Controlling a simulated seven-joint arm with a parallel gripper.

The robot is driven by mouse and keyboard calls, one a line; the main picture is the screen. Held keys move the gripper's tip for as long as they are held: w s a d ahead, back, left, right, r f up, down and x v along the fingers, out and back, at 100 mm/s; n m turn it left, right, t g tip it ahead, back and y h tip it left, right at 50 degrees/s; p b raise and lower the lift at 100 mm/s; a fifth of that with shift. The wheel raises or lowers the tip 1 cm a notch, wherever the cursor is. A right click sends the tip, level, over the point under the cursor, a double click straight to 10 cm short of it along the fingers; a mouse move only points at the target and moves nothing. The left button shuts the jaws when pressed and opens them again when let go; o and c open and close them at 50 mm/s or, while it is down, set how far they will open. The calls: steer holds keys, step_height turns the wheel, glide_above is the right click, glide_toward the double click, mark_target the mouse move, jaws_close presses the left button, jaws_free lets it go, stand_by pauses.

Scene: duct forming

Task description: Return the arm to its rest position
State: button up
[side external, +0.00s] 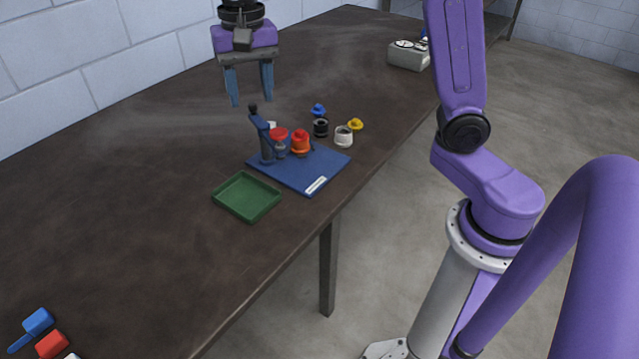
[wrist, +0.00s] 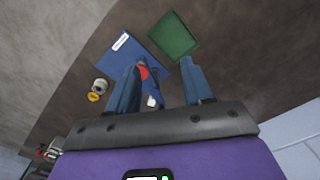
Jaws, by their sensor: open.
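My gripper (side external: 250,100) hangs above the dark table (side external: 120,190) near the back wall, its two blue fingers pointing down and spread apart with nothing between them. In the wrist view my gripper (wrist: 162,90) is also open. It is raised clear of the blue board (side external: 312,178), which stands nearer the table's front edge. The board carries a dark blue lever tool (side external: 262,135), a red piece (side external: 278,133) and an orange-red piece (side external: 300,142). In the wrist view my fingers cover part of the board (wrist: 117,50).
A green tray (side external: 247,197) lies beside the board. Black (side external: 320,128), white (side external: 344,137), blue (side external: 318,110) and yellow (side external: 355,125) parts stand behind it. A grey box (side external: 408,56) sits at the far end. Blue (side external: 38,321) and red (side external: 51,344) items lie at the near left. The left tabletop is clear.

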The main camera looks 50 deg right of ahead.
steer(key=s+d+f+n, duration=0.2)
steer(key=s+n, duration=0.4)
steer(key=s, duration=0.3)
steer(key=s+d+f+n, duration=0.2)
steer(key=s+f+n, duration=0.2)
steer(key=s, duration=0.5)
steer(key=s+d+f+n, duration=0.3)
steer(key=s+n, duration=0.6)
steer(key=shift+f, duration=0.15)
steer(key=shift+d, duration=0.1)
